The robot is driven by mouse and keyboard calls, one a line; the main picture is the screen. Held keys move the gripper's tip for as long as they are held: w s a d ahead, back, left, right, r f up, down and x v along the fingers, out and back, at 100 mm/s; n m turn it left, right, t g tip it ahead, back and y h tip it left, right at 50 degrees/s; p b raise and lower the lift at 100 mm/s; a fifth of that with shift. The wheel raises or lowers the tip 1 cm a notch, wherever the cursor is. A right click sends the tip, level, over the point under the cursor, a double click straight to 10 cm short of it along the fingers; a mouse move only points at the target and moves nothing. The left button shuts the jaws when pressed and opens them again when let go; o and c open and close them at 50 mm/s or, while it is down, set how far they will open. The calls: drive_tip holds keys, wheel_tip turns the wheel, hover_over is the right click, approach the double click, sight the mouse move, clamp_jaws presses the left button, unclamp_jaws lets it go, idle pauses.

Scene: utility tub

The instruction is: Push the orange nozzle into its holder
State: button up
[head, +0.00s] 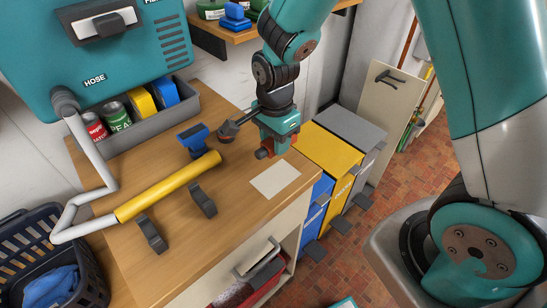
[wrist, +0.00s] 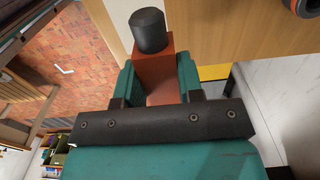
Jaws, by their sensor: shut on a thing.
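The orange nozzle (wrist: 160,72) is a reddish-orange block with a dark cylindrical tip, between the two teal fingers of my gripper (wrist: 159,85) in the wrist view. The fingers press on its sides. In the head view my gripper (head: 273,146) is over the right part of the wooden worktop, and the nozzle (head: 264,153) shows just below it, near a pale square (head: 275,179). A dark round part with an orange ring (wrist: 302,4) is cut off at the wrist view's top right. I cannot tell which thing is the nozzle's holder.
A grey caddy (head: 150,130) with cans stands behind. Bins (head: 335,150) stand beyond the right edge.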

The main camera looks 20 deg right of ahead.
sight(275, 167)
drive_tip(key=shift+f+p, duration=0.5)
drive_tip(key=shift+f, duration=2.65)
drive_tip(key=shift+f, duration=0.1)
drive_tip(key=shift+f, duration=0.15)
drive_tip(key=o, duration=0.9)
drive_tip(key=shift+c, duration=0.2)
drive_tip(key=shift+b, duration=0.3)
